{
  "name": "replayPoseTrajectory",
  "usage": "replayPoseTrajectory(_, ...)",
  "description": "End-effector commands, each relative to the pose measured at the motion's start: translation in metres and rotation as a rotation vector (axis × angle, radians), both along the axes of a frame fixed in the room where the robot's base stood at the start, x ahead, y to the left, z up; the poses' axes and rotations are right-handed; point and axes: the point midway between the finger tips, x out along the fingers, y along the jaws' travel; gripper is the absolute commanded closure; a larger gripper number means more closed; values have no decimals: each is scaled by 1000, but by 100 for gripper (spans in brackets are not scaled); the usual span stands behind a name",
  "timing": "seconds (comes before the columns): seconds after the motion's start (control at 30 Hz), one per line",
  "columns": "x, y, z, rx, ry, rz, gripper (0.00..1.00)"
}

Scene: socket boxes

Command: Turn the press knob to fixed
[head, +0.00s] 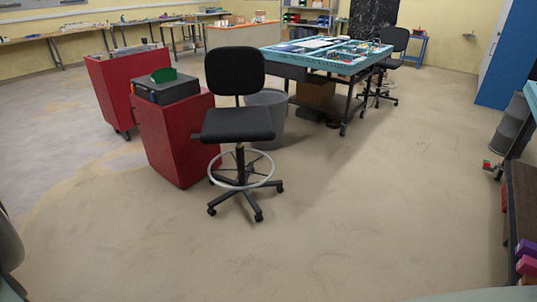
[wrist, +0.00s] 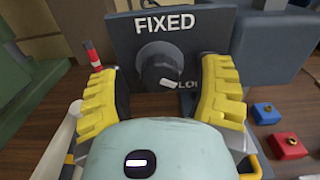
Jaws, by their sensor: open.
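The press knob (wrist: 158,66) is a dark round knob on a dark upright panel (wrist: 215,40) in the wrist view. The white word FIXED stands above it. A second label, partly hidden by my right finger, begins with LO at the lower right. The white mark on the knob points to the lower right, toward that label. My gripper (wrist: 163,75) is open, with one yellow finger on each side of the knob. I cannot tell whether either finger touches it. The knob and gripper do not show in the head view.
A blue block (wrist: 266,113) and a red block (wrist: 287,146) sit on the wooden surface right of my gripper. A red-and-white stick (wrist: 93,56) stands at left. In the head view, a black stool (head: 238,122), red cabinets and a teal table stand beyond open floor.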

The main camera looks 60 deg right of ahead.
Motion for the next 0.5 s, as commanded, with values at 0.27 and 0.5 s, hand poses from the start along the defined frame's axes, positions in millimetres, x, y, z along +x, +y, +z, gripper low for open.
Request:
replayPoseTrajectory(0.27, 0, 0, 0, 0, -1, 1, 39)
replayPoseTrajectory(0.5, 1, -1, 0, 0, -1, -1, 64)
